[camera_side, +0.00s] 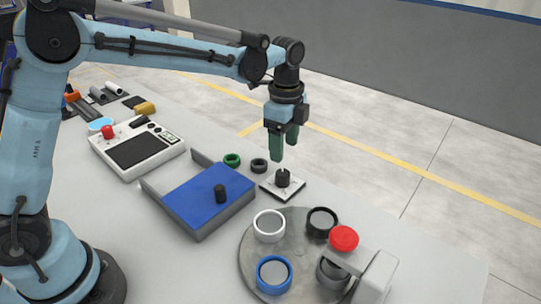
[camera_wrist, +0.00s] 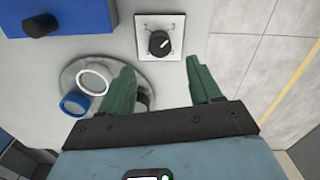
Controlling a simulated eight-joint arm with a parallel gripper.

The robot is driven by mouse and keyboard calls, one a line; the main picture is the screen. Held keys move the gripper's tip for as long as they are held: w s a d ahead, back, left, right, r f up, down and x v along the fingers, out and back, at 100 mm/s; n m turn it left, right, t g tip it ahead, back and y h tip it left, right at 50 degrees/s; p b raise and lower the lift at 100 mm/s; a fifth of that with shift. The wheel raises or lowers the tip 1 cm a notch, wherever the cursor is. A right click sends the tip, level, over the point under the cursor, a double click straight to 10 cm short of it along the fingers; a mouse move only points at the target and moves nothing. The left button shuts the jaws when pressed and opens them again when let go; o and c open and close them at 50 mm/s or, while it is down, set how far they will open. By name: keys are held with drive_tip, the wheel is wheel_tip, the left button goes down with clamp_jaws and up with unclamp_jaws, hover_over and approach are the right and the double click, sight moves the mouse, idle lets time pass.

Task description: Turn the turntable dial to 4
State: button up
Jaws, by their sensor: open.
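The dial (camera_side: 283,178) is a black knob on a small white square plate (camera_side: 290,190). It also shows in the wrist view (camera_wrist: 159,43), with a white pointer line; its numbers are too small to read. My gripper (camera_side: 283,150) has green fingers and hangs above the dial, open and empty, apart from it. In the wrist view my gripper (camera_wrist: 160,75) has its fingers spread, with the dial ahead between them. The grey round turntable (camera_side: 250,258) carries a white ring (camera_side: 269,226), a black ring (camera_side: 322,222), a blue ring (camera_side: 273,275) and a grey ring (camera_side: 331,273).
A blue-topped box (camera_side: 195,200) with a black knob stands left of the dial. Green (camera_side: 232,159) and black (camera_side: 259,165) rings lie beside it. A red round piece (camera_side: 343,238) and a white block (camera_side: 378,278) are at the turntable's right. A control box (camera_side: 137,150) stands farther left.

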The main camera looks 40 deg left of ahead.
wheel_tip(320, 180, up, 3)
drive_tip(key=shift+r, duration=0.1)
idle(0.4)
drive_tip(key=s+a+n+t, duration=0.3)
drive_tip(key=s+a+n, duration=0.1)
drive_tip(key=s+n, duration=0.4)
drive_tip(key=s+a+n+t, duration=0.4)
drive_tip(key=s+n, duration=0.4)
drive_tip(key=s, duration=0.1)
drive_tip(key=shift+a, duration=0.3)
